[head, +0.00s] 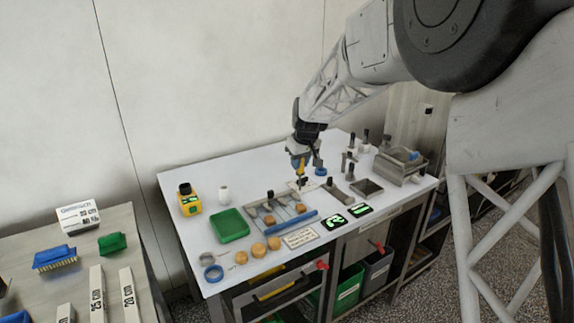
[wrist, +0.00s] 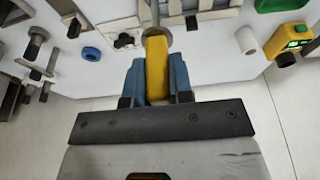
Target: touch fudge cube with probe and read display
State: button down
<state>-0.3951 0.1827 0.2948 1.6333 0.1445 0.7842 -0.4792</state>
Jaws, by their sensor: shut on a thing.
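My gripper (head: 300,163) is over the back middle of the white table. In the wrist view its blue fingers (wrist: 157,82) are shut on the yellow handle of the probe (wrist: 157,68). A grey metal part extends from the handle toward the top edge of that view; its tip cannot be made out. A yellow device with a lit green display (wrist: 297,44) lies at the upper right of the wrist view, its reading too small to tell. The yellow device (head: 190,204) stands at the table's back left in the head view.
Two black panels with green markings (head: 337,225) lie near the front edge. Metal containers (head: 403,163) and upright tools crowd the right.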

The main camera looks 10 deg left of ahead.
aim_at(302, 174)
jog(key=shift+w+d, duration=0.25)
jog(key=shift+f, duration=0.1)
dwell(0.3)
jog(key=shift+f, duration=3)
jog(key=shift+f, duration=0.45)
jog(key=shift+r, duration=0.1)
dwell(1.0)
jog(key=shift+r, duration=3.95)
